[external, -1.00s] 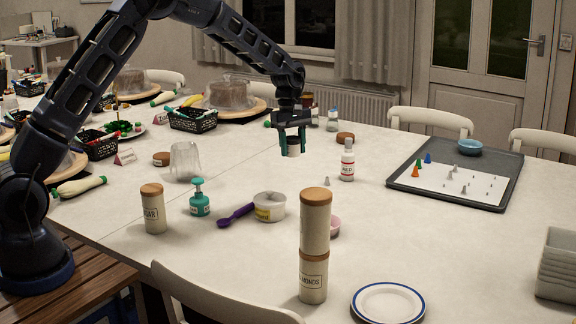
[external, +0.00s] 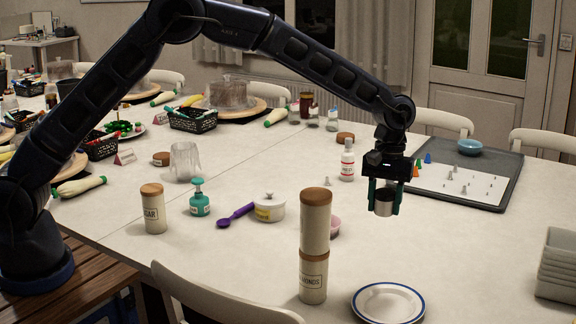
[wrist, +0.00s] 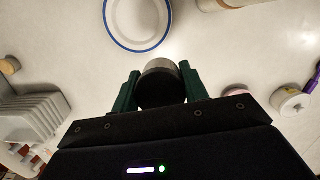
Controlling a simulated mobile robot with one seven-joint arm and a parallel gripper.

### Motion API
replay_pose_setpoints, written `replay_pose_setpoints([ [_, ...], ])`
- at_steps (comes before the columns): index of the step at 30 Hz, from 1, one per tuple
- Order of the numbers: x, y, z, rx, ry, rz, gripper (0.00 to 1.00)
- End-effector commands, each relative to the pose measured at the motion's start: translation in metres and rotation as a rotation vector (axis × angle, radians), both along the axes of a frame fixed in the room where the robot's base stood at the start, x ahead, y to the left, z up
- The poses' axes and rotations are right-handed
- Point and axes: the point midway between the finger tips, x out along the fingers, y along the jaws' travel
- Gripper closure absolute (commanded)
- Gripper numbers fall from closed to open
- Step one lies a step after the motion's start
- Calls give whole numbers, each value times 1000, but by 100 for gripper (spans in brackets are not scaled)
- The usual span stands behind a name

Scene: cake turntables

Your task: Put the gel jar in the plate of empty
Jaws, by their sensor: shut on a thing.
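The gel jar (external: 384,203) is a small silvery-grey cylinder with a dark top. My gripper (external: 384,200) is shut on it, with a green finger on each side, and holds it upright above the table. In the wrist view the jar (wrist: 160,82) sits between the green fingers (wrist: 158,88). The empty plate (external: 389,303), white with a blue rim, lies at the front of the table, nearer the camera than the jar. It also shows in the wrist view (wrist: 139,42), just beyond the jar. Nothing lies on the part of the plate in view.
Stacked canisters (external: 314,245) stand left of the plate. A grey tray (external: 505,180) with a white sheet and piping tips lies behind my gripper. Grey stacked bins (external: 557,265) stand at the right edge. The table between jar and plate is clear.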

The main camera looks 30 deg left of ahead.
Motion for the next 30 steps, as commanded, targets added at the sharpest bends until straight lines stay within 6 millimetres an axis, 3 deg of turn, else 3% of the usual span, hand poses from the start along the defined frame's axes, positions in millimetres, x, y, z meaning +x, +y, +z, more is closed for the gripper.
replay_pose_setpoints([
  [1, -16, -15, 0, 0, 0, -38, 80],
  [6, -53, -47, 0, 0, 1, -133, 80],
  [14, -74, -63, -8, 2, 2, -184, 80],
  [30, -74, -62, -121, 3, 4, -185, 80],
])
